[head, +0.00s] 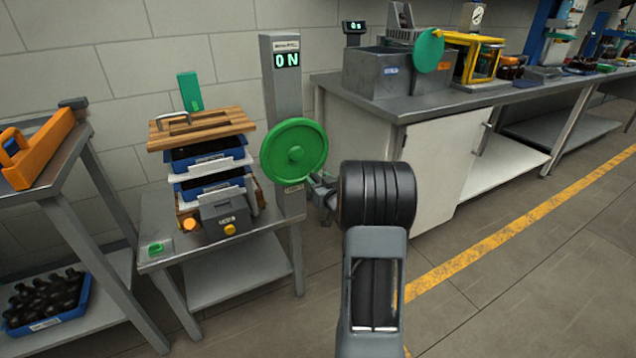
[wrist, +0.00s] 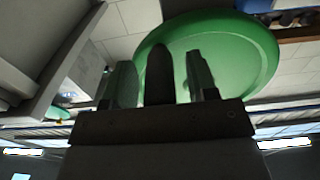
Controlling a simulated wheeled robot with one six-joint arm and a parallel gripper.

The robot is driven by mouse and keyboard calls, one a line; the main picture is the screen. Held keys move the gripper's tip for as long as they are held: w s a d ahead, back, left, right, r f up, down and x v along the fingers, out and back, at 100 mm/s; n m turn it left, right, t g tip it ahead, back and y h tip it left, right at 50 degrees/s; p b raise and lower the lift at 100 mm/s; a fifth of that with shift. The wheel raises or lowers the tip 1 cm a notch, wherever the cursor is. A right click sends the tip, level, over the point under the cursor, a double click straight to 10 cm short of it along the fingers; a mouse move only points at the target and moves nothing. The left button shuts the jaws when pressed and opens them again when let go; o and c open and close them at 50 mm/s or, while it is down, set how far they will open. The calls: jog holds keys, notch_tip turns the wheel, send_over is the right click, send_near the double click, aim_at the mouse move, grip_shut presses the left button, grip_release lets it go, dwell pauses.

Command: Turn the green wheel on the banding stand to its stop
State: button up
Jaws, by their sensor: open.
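The green wheel (head: 294,149) is a round disc with a raised hub on the front of the grey banding stand (head: 283,95). The stand's display (head: 287,60) reads ON in green. My gripper (head: 322,190) is at the wheel's lower right edge in the head view, partly hidden by my arm. In the wrist view the wheel (wrist: 235,45) fills the upper middle and right, beyond the fingers. My gripper (wrist: 157,66) is open, its two fingers apart. A dark rounded bar (wrist: 158,80) stands between the fingers; I cannot tell whether it belongs to the wheel or whether anything touches it.
Left of the stand, a small table (head: 152,210) carries stacked blue trays (head: 208,167) under a wooden board (head: 203,128). A grey box with an orange knob (head: 226,218) sits in front. A long bench (head: 425,105) stands at right. Floor at right (head: 520,235) is clear.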

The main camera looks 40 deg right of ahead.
jog(key=shift+w, duration=0.25)
jog(key=shift+c, duration=0.3)
grip_shut()
